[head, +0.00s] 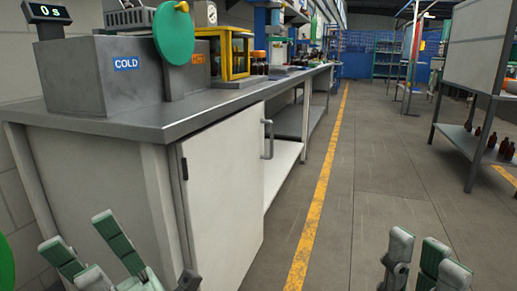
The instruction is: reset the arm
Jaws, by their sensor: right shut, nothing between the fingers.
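My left gripper (88,238) shows at the bottom left, in front of the end of the grey-topped bench. Its green-padded fingers point up and spread apart; I see nothing held, and its palm is cut off by the frame. My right gripper (426,246) is at the bottom right, over the grey floor. Its fingers are upright, shut and empty. Both grippers are apart from the bench and shelf.
A bench (130,118) with a white cabinet door (222,190) runs along the left. A grey COLD box (100,78) and a yellow-framed case (236,50) stand on it. Brown bottles (490,139) stand on a right shelf (458,140). The aisle floor (385,180) is clear.

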